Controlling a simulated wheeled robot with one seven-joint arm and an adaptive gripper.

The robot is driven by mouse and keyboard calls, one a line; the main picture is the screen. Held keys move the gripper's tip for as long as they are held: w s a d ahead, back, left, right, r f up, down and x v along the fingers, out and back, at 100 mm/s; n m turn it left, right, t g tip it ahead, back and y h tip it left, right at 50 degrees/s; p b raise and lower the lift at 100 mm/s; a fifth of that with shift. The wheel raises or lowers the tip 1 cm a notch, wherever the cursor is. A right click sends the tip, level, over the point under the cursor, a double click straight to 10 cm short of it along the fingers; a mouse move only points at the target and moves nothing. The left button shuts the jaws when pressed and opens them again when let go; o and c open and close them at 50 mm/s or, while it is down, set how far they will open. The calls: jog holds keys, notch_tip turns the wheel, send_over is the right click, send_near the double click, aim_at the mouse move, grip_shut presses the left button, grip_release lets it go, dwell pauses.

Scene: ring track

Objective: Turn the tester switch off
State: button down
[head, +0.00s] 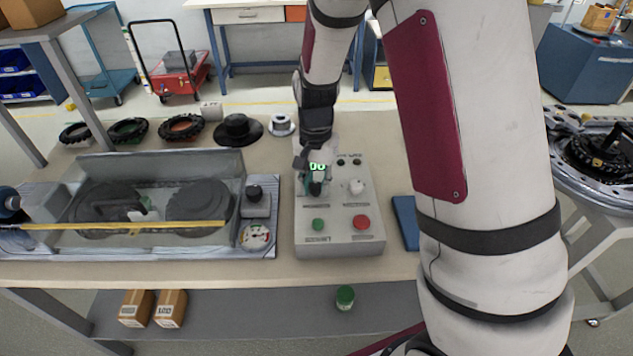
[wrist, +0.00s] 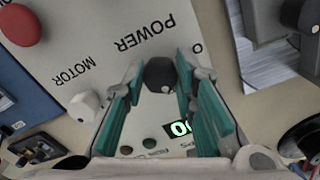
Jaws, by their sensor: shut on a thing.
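The tester (head: 340,240) is a light grey box on the bench, below my arm in the head view. My gripper (head: 312,187) is over its upper left part and hides the switch there. In the wrist view, the black power switch knob (wrist: 160,75) sits by the word POWER, between the teal fingertips of my gripper (wrist: 158,70), which is shut on it. Its pointer direction is hard to tell. An "O" mark shows beside it. The tester's display (wrist: 180,128) is lit green. A white motor knob (wrist: 84,104) stands beside the gripper.
The tester also has a green button (head: 318,224) and a red button (head: 361,222). A clear-walled fixture (head: 150,165) with a gauge (head: 255,236) stands to its left. A blue flat object (head: 406,222) lies to its right. Rings and dark round parts (head: 238,130) lie behind.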

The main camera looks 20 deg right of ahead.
aim_at(316, 185)
dwell(0.4)
jog(key=c, duration=1.3)
grip_release()
notch_tip(316, 185, up, 12)
